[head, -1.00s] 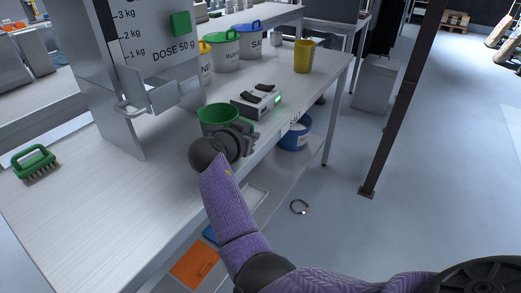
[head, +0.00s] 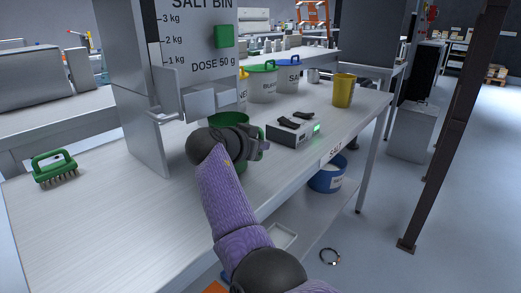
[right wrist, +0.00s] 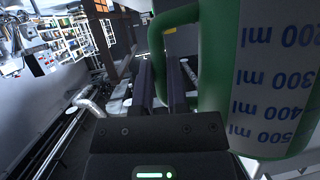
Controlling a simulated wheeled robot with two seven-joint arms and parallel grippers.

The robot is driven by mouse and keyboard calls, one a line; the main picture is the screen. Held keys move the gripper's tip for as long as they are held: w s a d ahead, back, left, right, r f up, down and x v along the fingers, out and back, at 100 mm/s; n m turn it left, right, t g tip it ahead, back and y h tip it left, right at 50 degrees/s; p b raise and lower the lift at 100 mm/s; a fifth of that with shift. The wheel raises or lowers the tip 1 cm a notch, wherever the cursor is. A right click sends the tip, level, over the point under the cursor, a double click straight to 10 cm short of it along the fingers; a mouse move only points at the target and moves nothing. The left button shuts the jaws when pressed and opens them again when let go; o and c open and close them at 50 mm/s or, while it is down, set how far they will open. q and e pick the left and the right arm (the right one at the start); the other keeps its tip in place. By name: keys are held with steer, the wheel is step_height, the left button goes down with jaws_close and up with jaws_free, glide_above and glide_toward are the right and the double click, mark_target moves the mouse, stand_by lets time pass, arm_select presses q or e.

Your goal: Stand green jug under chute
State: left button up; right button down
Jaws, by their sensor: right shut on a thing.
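In the right wrist view the jug (right wrist: 214,100) shows large, with blue ml marks on a pale panel. My right gripper (right wrist: 162,88) is shut on its green handle (right wrist: 158,40). Whether the jug's base touches the bench is hidden. The chute (head: 208,101) is a grey metal spout under the salt bin (head: 200,48). My left gripper is not in view.
A scale (head: 291,131) with a lit green display stands right of the jug. A green brush (head: 54,168) lies at the bench's left. A yellow cup (head: 343,90) and lidded tubs (head: 262,82) stand behind. The bench front (head: 100,225) is clear.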

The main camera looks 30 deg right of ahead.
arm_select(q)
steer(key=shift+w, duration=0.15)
arm_select(e)
steer(key=shift+f, duration=0.1)
steer(key=shift+f, duration=0.2)
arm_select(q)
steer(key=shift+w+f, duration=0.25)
arm_select(e)
steer(key=shift+f, duration=0.15)
arm_select(q)
steer(key=shift+b, duration=0.3)
arm_select(e)
steer(key=shift+f, duration=0.1)
steer(key=c, duration=0.6)
jaws_free()
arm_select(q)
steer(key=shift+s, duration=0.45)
arm_select(e)
steer(key=shift+o, duration=0.2)
